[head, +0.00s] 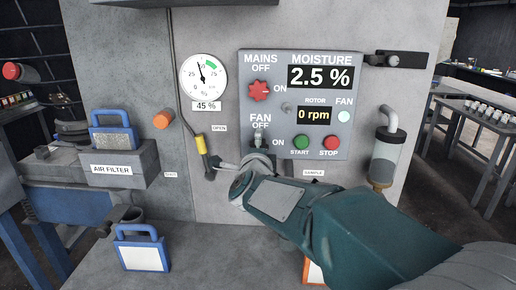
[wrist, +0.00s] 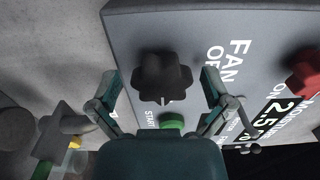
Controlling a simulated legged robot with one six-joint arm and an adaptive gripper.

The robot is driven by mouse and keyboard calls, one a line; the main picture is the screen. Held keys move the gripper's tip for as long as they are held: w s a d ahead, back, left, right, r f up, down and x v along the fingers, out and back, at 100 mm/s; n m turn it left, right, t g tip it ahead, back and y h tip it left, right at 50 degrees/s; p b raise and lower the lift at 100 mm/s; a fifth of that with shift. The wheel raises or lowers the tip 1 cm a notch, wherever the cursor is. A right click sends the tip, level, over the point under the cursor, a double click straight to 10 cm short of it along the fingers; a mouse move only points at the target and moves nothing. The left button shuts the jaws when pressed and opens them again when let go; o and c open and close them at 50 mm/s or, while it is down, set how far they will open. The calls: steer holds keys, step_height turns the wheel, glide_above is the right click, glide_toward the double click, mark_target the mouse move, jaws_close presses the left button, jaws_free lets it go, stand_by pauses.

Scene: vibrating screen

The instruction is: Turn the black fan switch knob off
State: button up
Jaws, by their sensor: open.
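The black fan switch knob (wrist: 163,76), dark and lobed, is in the middle of the wrist view on the grey control panel (wrist: 200,30). A small pale mark shows at its lower edge, on the side toward the green button. My gripper (wrist: 163,90) is open, with one finger on each side of the knob and visible gaps between; I cannot tell how close they are in depth. In the head view my gripper (head: 258,160) is at the panel's lower left, below the FAN OFF label, and largely hides the knob.
The red mains knob (head: 259,91) is above. The green START button (head: 301,142) and red STOP button (head: 330,143) are close on the right. A yellow-handled lever (head: 202,145) is left. The displays read 2.5 % and 0 rpm.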

steer(key=shift+a, duration=0.15)
steer(key=c, duration=1.1)
steer(key=shift+f+n, duration=0.1)
steer(key=shift+n, duration=0.3)
steer(key=n, duration=1.7)
steer(key=o, duration=1.1)
